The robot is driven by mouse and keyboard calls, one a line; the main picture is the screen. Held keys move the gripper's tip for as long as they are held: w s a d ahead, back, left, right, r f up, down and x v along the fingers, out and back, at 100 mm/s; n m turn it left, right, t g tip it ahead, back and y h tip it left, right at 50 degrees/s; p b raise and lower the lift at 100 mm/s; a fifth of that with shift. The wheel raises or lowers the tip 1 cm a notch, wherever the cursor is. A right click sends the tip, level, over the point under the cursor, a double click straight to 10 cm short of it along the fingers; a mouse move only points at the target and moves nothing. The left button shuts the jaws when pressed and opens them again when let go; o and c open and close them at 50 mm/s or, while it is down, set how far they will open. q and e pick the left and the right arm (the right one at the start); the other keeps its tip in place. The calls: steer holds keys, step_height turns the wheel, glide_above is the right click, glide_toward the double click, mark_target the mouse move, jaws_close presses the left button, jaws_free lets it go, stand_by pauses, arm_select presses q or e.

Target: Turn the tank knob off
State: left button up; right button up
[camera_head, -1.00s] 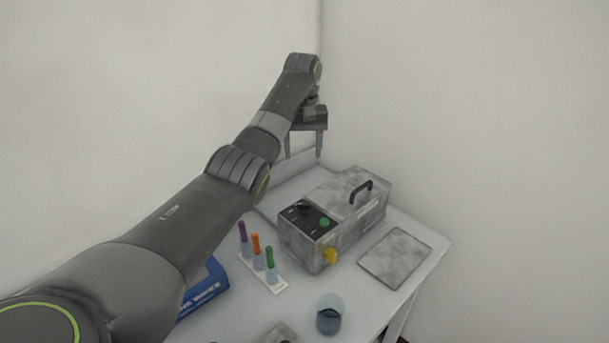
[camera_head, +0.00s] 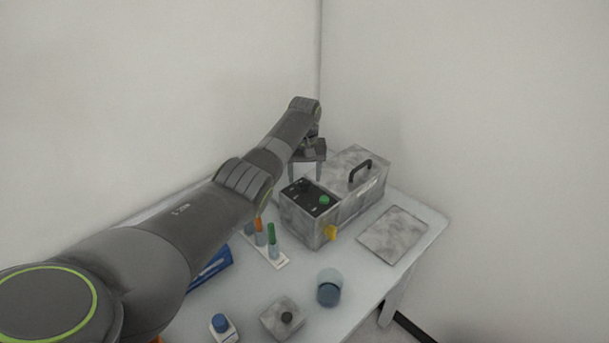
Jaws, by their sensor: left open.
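The tank (camera_head: 312,228) is a grey mottled box near the back of the table, with a black control panel on its top left part. The dark tank knob (camera_head: 305,187) is on that panel and is hard to make out against it. A green button (camera_head: 324,199) is beside it. My left gripper (camera_head: 305,177) is open, its two fingers pointing down above the rear of the panel, close to the knob. I cannot tell whether the fingers touch the knob or panel. My right gripper is not in view.
The tank has a black lid handle (camera_head: 361,170) and a yellow tap (camera_head: 330,233). A tube rack (camera_head: 281,264), a beaker (camera_head: 329,288), a small bottle (camera_head: 222,328), a grey block (camera_head: 282,318) and a grey plate (camera_head: 394,235) are on the table (camera_head: 370,275). My left arm covers the table's left side.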

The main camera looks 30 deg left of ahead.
arm_select(q)
steer(key=shift+f, duration=0.9)
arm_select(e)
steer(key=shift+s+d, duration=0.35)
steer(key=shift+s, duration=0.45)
arm_select(q)
steer(key=c, duration=1)
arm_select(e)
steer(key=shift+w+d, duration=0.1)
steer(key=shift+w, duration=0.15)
